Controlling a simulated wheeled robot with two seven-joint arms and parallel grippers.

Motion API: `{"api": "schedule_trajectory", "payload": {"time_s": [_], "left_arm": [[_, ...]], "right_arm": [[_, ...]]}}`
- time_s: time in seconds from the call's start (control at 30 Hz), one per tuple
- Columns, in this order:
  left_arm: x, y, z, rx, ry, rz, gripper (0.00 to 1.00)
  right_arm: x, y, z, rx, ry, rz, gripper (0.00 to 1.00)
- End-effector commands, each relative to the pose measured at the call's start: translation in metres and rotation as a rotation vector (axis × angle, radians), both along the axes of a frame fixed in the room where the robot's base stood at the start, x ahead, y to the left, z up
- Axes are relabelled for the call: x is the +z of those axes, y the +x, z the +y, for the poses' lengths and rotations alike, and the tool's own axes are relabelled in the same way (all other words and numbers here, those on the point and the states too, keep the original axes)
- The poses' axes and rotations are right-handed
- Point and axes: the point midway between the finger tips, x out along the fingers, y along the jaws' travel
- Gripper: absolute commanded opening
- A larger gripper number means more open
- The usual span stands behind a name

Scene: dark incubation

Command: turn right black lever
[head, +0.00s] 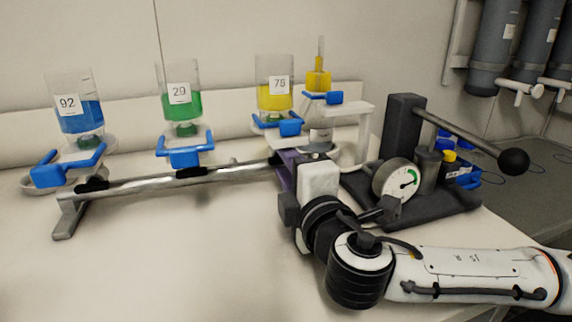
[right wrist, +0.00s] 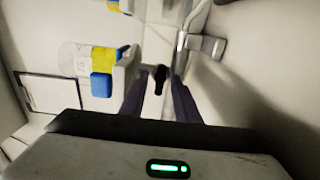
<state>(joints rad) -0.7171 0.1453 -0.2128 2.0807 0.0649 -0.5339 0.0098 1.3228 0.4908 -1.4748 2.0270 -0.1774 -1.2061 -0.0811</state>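The right black lever (right wrist: 159,78) shows in the right wrist view as a small dark handle on the metal rail (head: 225,173), below the yellow-filled cup marked 75 (head: 275,98). My right gripper (head: 285,163) reaches the right end of the rail. In the right wrist view its two purple fingers (right wrist: 158,92) are apart, one on each side of the lever, with gaps visible. Two other black levers sit on the rail, the middle one (head: 191,172) and the left one (head: 92,185). My left gripper is not in view.
Cups marked 92 (head: 80,110) and 29 (head: 181,100) stand behind the rail with blue clamps. The white bench is clear at the front left.

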Motion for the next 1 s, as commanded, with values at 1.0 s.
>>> {"api": "schedule_trajectory", "payload": {"time_s": [1.0], "left_arm": [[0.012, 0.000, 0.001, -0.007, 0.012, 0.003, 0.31]], "right_arm": [[0.002, 0.002, 0.000, 0.001, -0.146, -0.044, 0.00]]}}
